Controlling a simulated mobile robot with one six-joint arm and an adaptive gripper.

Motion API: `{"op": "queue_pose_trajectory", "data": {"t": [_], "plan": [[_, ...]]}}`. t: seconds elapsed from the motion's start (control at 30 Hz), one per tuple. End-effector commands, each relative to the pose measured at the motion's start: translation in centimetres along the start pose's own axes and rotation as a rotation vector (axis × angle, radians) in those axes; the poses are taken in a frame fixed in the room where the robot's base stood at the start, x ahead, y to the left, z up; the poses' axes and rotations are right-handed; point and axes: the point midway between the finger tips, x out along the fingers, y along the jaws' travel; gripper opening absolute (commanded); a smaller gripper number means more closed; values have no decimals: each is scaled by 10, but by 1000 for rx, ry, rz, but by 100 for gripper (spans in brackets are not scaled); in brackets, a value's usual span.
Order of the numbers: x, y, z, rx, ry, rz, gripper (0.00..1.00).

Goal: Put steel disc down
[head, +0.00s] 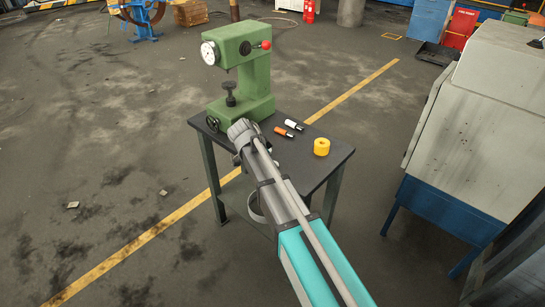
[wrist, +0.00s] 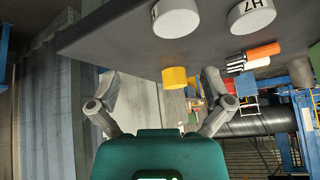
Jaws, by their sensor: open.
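Two pale round discs with dark lettering show at the top of the wrist view, one disc (wrist: 176,20) near the middle and one marked H7 (wrist: 250,18) to its right. Both rest on the dark tabletop (wrist: 120,32); I cannot tell which is the steel disc. My gripper (wrist: 160,77) is open, its two fingers apart with nothing held between them. The discs lie above the fingers in the picture, clear of them. In the head view my arm hides the discs and most of the gripper beside the table (head: 322,163).
A green bench press with a dial (head: 238,75) stands at the table's back left. A yellow roll (head: 321,147), an orange-and-black marker (head: 284,132) and a white-and-black marker (head: 294,125) lie right of my arm. A large grey cabinet (head: 490,110) stands at right.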

Motion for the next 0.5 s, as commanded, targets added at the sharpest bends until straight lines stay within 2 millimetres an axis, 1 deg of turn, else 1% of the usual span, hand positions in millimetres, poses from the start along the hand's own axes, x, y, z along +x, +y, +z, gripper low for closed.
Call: {"op": "queue_pose_trajectory", "data": {"t": [0.03, 0.27, 0.5], "plan": [[-10, -4, -10, 20, -41, 16, 100], [-27, -12, -29, 105, -239, 83, 100], [-49, -22, -48, 187, -436, 141, 100]]}}
